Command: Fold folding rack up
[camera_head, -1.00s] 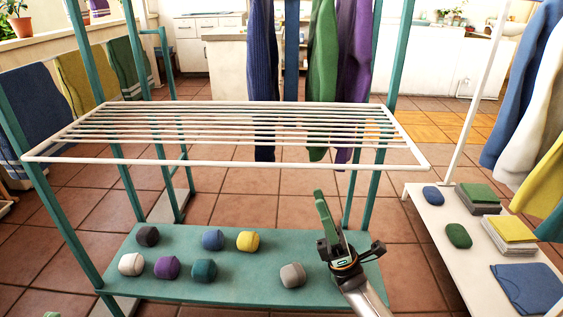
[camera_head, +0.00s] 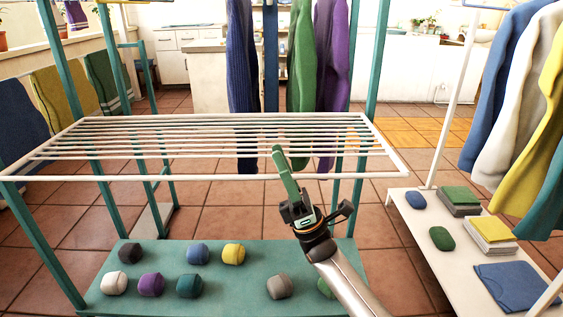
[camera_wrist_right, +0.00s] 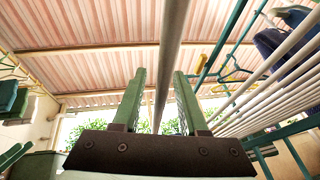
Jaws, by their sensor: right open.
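The folding rack (camera_head: 110,178) is a white frame with several thin parallel bars. It lies level, folded out, between the teal posts of the stand. My right gripper (camera_head: 279,152) points up at the rack's front bar, right of its middle, with its green fingers overlapping the bar in the head view. In the right wrist view the open fingers (camera_wrist_right: 160,72) stand either side of the long front bar (camera_wrist_right: 170,45). I cannot tell how deep the bar sits between them; they are not closed on it. My left gripper is out of view.
A teal lower shelf (camera_head: 225,307) below holds several rolled cloths, such as a yellow one (camera_head: 233,254). Hanging clothes (camera_head: 302,70) are behind the rack. At right a white low shelf (camera_head: 410,225) holds folded cloths, with garments (camera_head: 525,100) above.

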